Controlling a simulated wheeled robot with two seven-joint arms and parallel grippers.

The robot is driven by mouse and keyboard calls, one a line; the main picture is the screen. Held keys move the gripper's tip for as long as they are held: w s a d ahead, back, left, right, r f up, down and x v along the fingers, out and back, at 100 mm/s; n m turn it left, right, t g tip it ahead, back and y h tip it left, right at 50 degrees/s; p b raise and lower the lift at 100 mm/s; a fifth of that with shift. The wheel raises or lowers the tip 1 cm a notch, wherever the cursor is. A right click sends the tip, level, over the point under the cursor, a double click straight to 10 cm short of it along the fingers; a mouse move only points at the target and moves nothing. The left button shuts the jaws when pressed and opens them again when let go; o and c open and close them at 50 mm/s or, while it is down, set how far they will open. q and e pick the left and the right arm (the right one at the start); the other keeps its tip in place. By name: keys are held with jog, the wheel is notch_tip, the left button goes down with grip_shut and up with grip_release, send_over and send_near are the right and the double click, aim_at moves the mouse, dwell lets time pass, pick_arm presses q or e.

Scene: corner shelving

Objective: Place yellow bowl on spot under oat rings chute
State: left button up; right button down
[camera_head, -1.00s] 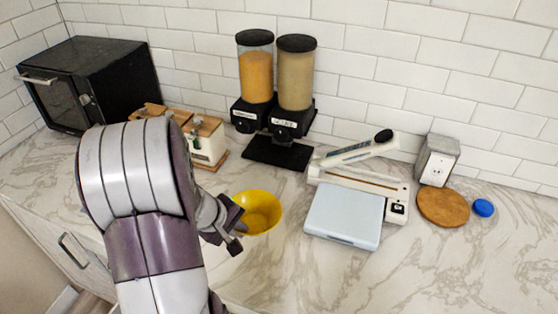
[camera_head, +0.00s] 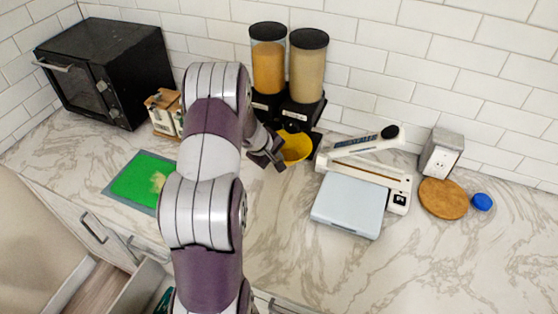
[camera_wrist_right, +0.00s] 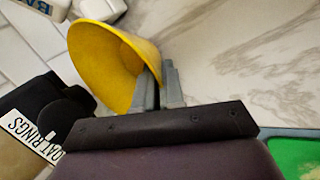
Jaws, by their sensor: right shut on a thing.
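The yellow bowl (camera_head: 297,146) is in front of the two dispensers in the head view. My right gripper (camera_head: 274,158) is shut on its near-left rim. The wrist view shows the fingers (camera_wrist_right: 160,88) pinching the rim of the bowl (camera_wrist_right: 105,62). The oat rings label (camera_wrist_right: 33,134) shows at the left of the wrist view, on a black chute housing. Two dispensers stand at the wall, one with orange contents (camera_head: 268,66) and one with beige contents (camera_head: 306,70). The bowl and arm hide most of the black tray below them. Whether the bowl touches the tray is unclear. My left gripper is not in view.
A white sealer (camera_head: 375,172) and a pale blue scale-like box (camera_head: 348,205) stand just right of the bowl. A black oven (camera_head: 105,75), a wooden box (camera_head: 164,112) and a green mat (camera_head: 138,182) are at left. A drawer stands open at lower left.

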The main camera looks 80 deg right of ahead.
jog(key=shift+s+d+r+p, duration=0.15)
jog(key=shift+d+p, duration=0.05)
jog(key=shift+d, duration=0.3)
jog(key=shift+s+d+r+p, duration=0.1)
jog(key=shift+s+d+p, duration=0.1)
jog(key=shift+d, duration=0.3)
notch_tip(320, 180, down, 3)
jog(key=shift+w+f+b, duration=0.1)
jog(key=shift+f+b, duration=0.1)
jog(key=shift+b, duration=0.2)
notch_tip(320, 180, down, 4)
jog(key=shift+r+p, duration=0.15)
jog(key=shift+p, duration=0.55)
jog(key=shift+d+f, duration=0.15)
jog(key=shift+f, duration=0.2)
jog(key=shift+b, duration=0.35)
jog(key=c, duration=1.7)
grip_release()
jog(key=shift+f, duration=0.1)
jog(key=o, duration=0.5)
jog(key=shift+c, duration=0.2)
